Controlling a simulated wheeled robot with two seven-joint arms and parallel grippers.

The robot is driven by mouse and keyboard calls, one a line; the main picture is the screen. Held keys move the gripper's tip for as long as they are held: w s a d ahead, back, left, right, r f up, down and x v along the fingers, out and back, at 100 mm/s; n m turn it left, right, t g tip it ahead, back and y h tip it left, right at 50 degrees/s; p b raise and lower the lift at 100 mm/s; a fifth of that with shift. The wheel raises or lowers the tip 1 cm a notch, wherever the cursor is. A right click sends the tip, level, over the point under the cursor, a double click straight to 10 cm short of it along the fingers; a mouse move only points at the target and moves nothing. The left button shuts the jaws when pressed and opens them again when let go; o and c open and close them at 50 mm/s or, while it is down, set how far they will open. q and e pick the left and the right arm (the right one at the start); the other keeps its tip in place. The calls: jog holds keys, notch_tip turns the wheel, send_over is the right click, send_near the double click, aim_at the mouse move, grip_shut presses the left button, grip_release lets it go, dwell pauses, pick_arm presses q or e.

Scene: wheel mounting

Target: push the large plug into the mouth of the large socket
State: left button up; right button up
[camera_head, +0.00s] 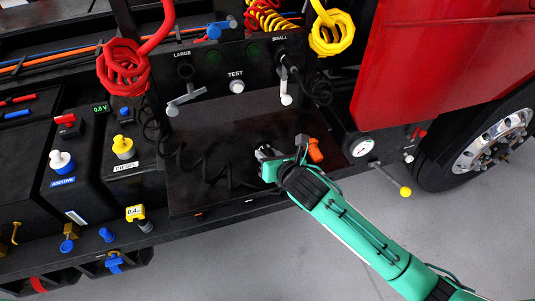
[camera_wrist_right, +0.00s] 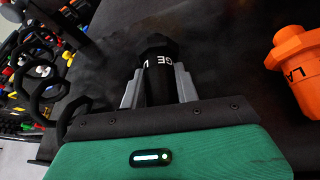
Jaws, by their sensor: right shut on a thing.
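My right gripper (camera_head: 264,152) is low in front of the dark panel, below and to the right of the large socket (camera_head: 186,71). In the right wrist view its grey fingers (camera_wrist_right: 157,95) are shut on the large plug (camera_wrist_right: 157,48), a black body with part of its white lettering showing. The plug is hard to make out in the head view against the dark shelf. The large socket is a dark round mouth under the LARGE label, with a grey lever below it; the plug is well apart from it. My left gripper is not in view.
An orange part (camera_head: 314,151) with lettering lies just right of the gripper. A black coiled cable (camera_head: 205,170) hangs to its left. A white TEST knob (camera_head: 237,86) and the small socket's white-tipped lever (camera_head: 286,99) stand above. A yellow-knobbed rod (camera_head: 405,191) sticks out at right.

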aim_at(269, 153)
notch_tip(269, 153, up, 20)
jog(key=b, duration=0.4)
jog(key=o, duration=0.5)
jog(key=c, duration=0.4)
jog(key=shift+c, duration=0.2)
